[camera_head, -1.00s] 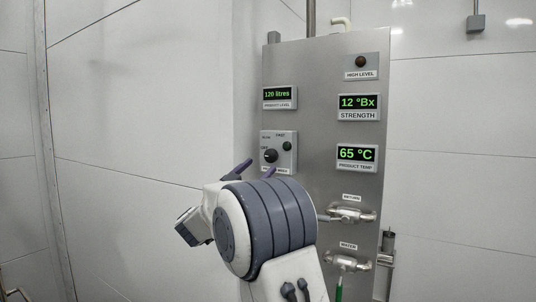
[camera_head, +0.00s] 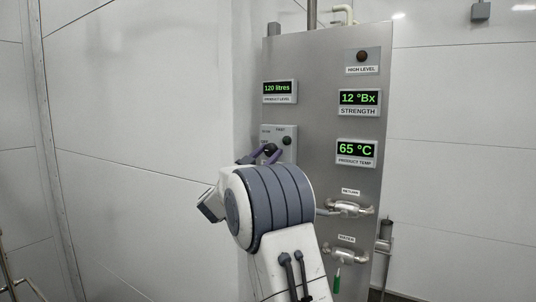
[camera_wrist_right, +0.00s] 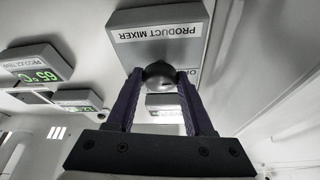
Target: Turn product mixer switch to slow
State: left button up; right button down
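The product mixer switch is a dark round knob on a grey box (camera_head: 290,133) on the left side of the steel panel. The knob (camera_head: 270,148) is partly hidden by my right gripper (camera_head: 262,156). In the right wrist view the box (camera_wrist_right: 190,50) appears upside down with its PRODUCT MIXER label, and the knob (camera_wrist_right: 160,75) sits between the two purple fingertips (camera_wrist_right: 160,80). The fingers are apart, one on each side of the knob. Contact with the knob is not clear. Its pointer direction cannot be read. My left gripper is out of view.
The steel panel (camera_head: 322,100) also carries a product level display (camera_head: 279,88), a strength display (camera_head: 359,102) and a temperature display (camera_head: 356,151). Two valves, return (camera_head: 348,208) and water (camera_head: 345,256), sit lower right. White wall on the left is clear.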

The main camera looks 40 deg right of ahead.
jog(key=shift+f+m+g+b, duration=0.15)
jog(key=shift+m+g+b, duration=0.45)
jog(key=shift+m+b, duration=0.5)
jog(key=m+g+b, duration=0.1)
jog(key=m+g, duration=0.1)
jog(key=m, duration=0.1)
jog(key=shift+w+a+b, duration=0.1)
jog(key=shift+b, duration=0.2)
jog(key=m+g, duration=0.1)
jog(key=m, duration=0.2)
jog(key=shift+m+b, duration=0.3)
jog(key=shift+b, duration=0.1)
jog(key=shift+r+m+g+y, duration=0.2)
jog(key=shift+m+g, duration=0.15)
jog(key=shift+m, duration=0.45)
jog(key=shift+r+m+g+y, duration=0.1)
jog(key=shift+m+g+y, duration=0.2)
jog(key=shift+m, duration=0.5)
jog(key=shift+g, duration=0.25)
jog(key=shift+c, duration=1.5)
grip_release()
jog(key=shift+a, duration=0.1)
